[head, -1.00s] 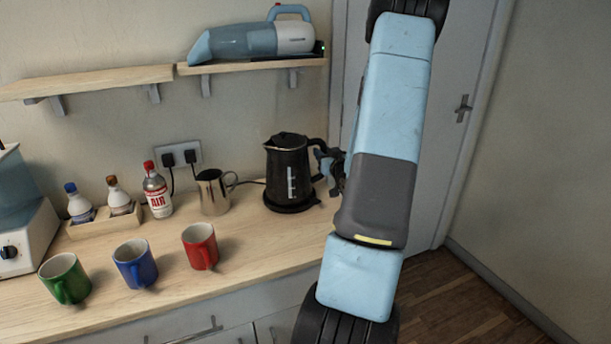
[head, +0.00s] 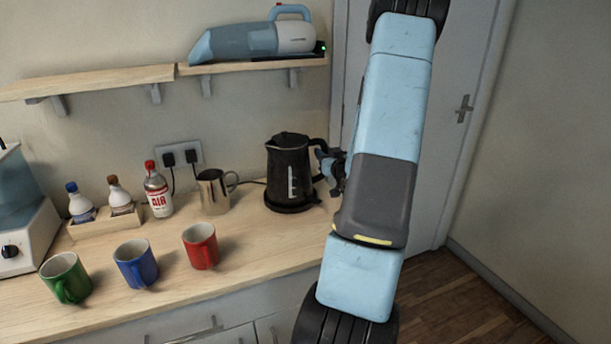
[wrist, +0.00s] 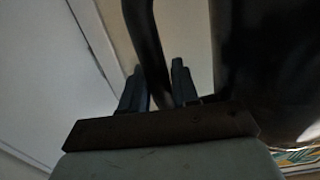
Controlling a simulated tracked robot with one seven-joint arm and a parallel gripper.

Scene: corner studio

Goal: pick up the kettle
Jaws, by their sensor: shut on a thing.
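The black kettle (head: 289,168) stands upright on its dark base (head: 291,205) at the right end of the wooden counter in the head view. Its handle is on the right side, towards my arm. My gripper (head: 331,165) is at that handle, partly hidden by my forearm. In the wrist view the kettle's dark body (wrist: 265,70) fills the right side, and the handle (wrist: 150,50) runs down between the two fingers of my gripper (wrist: 160,88). The fingers are shut on the handle.
A steel milk jug (head: 213,191) stands just left of the kettle. Red (head: 201,246), blue (head: 136,263) and green (head: 65,278) mugs stand along the front. A shelf (head: 255,64) with a handheld vacuum (head: 252,40) hangs above. A door (head: 465,130) is behind my arm.

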